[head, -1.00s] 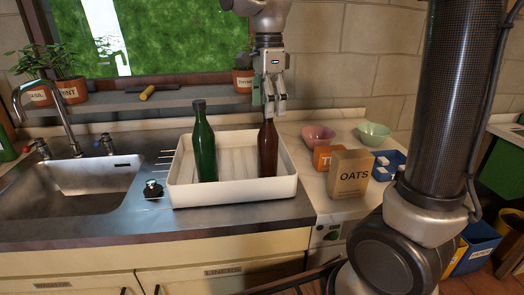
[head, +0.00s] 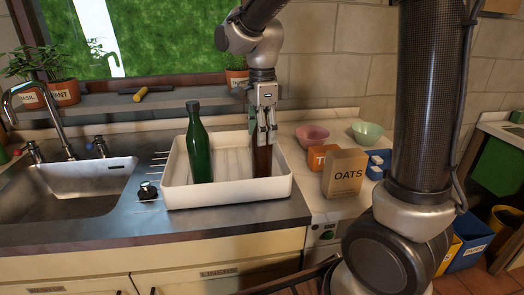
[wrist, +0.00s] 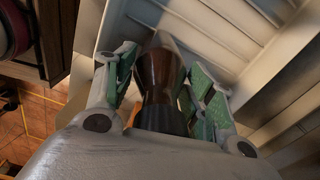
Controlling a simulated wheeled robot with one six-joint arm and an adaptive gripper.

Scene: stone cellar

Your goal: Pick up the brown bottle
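The brown bottle (head: 262,163) stands upright at the right end of a white tray in the head view. My gripper (head: 265,143) points down over it and hides its neck and upper part. In the wrist view the bottle (wrist: 160,78) lies between the two green-padded fingers of my gripper (wrist: 165,85), its dark top close to the palm. The fingers are spread on either side of it and look open, not closed on it. A green bottle (head: 198,150) stands upright in the left part of the tray.
The white tray (head: 228,193) sits on the steel counter beside the sink (head: 70,188). An oats box (head: 344,174), an orange box (head: 320,157), and pink (head: 313,135) and green (head: 367,132) bowls stand to the right. A potted plant (head: 237,79) stands on the sill behind my gripper.

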